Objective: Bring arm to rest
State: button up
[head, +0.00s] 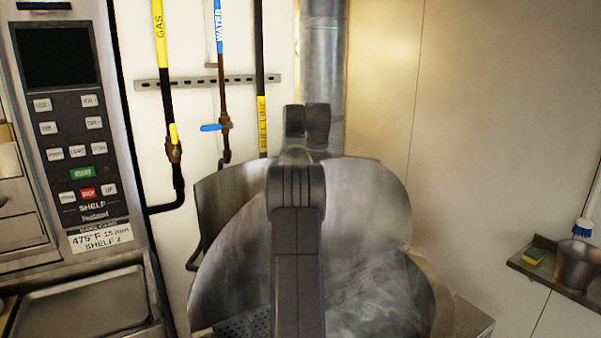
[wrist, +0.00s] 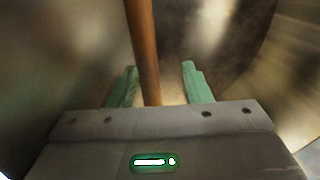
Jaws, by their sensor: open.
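My arm (head: 297,250) reaches forward over a large steel kettle (head: 230,270) with raised, curved metal sides. In the head view my gripper is hidden behind the arm. In the wrist view my gripper (wrist: 159,67) has its two green fingers spread apart. A brown, wood-coloured rod (wrist: 142,45) runs down between the fingers, nearer the left one, with visible gaps on both sides. The rod's lower end is hidden by the gripper body and its top leaves the picture. Curved metal walls surround the gripper.
An oven control panel (head: 75,130) and a metal tray (head: 85,305) stand at left. Yellow gas (head: 161,60) and blue water (head: 219,30) pipes run down the back wall.

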notch_tip(320, 180, down, 4)
jog(key=shift+s+r, duration=0.1)
jog(key=shift+r, duration=0.15)
jog(key=shift+r, duration=0.15)
